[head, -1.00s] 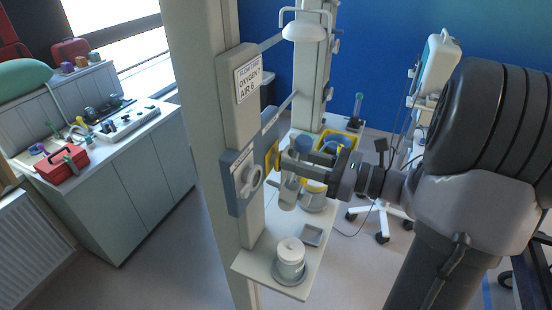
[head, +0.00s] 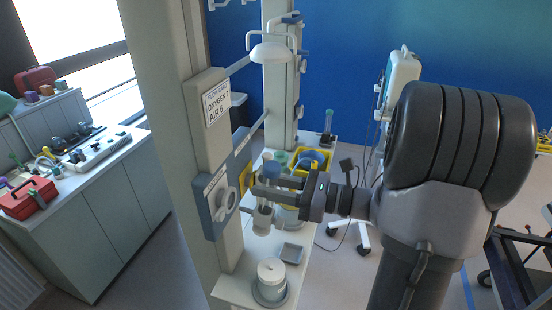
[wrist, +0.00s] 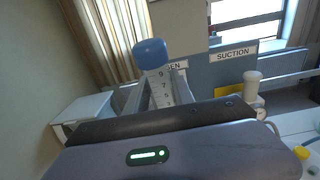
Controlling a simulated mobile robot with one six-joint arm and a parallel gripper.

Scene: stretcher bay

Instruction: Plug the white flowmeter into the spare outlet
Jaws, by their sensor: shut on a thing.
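My gripper (head: 268,194) is shut on a flowmeter (head: 262,218) with a pale, clear tube. In the wrist view the flowmeter (wrist: 160,88) shows a number scale and a blue cap (wrist: 150,54), and it leans a little. My gripper holds it close in front of the wall panel (head: 214,214). A round white outlet (head: 228,203) shows on the panel's near part, and a yellow plate (head: 246,178) lies behind the fingertips. The fingers hide the flowmeter's plug end, so I cannot tell whether it touches the outlet.
A shelf (head: 232,290) below the panel carries a white pot (head: 271,280), a small grey tray (head: 291,253) and a yellow bin (head: 325,160). A white lamp (head: 270,52) hangs above. In the wrist view, a white-topped fitting (wrist: 253,82) stands near the suction label (wrist: 233,55).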

